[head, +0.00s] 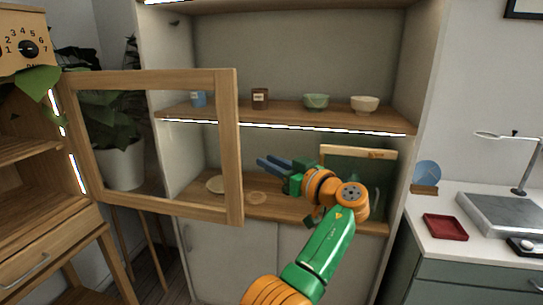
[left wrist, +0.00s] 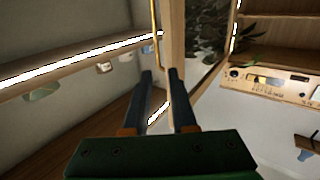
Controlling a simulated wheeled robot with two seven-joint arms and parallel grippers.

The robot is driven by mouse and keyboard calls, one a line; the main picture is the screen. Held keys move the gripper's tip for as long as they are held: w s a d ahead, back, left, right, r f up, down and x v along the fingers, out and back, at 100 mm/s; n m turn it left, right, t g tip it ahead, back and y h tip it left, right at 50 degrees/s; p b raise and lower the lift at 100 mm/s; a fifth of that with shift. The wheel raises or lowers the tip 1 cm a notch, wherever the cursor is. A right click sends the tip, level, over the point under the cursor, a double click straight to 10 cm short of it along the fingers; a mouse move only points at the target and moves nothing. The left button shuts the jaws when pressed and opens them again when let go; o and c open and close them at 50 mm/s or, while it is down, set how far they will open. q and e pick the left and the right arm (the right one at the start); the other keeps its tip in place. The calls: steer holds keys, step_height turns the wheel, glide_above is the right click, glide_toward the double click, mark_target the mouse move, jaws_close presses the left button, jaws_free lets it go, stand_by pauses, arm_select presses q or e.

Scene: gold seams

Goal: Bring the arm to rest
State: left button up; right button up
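My left arm reaches up from the bottom of the head view into the lower bay of the cupboard. Its left gripper (head: 268,162) is over the lower shelf (head: 290,208), with its fingers pointing left. The left wrist view shows the same gripper (left wrist: 160,74) with its two dark fingers apart and nothing between them. The wood-framed glass door (head: 232,150) stands open to the left of the gripper, and the fingers appear apart from it. My right gripper is not in view.
A framed dark green panel (head: 358,153) stands behind my arm. The upper shelf (head: 290,113) holds cups and bowls. A red tray (head: 445,227) lies on the right counter.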

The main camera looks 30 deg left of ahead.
arm_select(q)
steer(key=shift+w+a+f, duration=0.15)
steer(key=shift+w+a, duration=0.05)
steer(key=shift+a, duration=0.05)
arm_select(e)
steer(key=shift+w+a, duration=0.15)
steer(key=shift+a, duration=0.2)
arm_select(q)
steer(key=shift+a+f, duration=0.1)
steer(key=shift+a, duration=0.05)
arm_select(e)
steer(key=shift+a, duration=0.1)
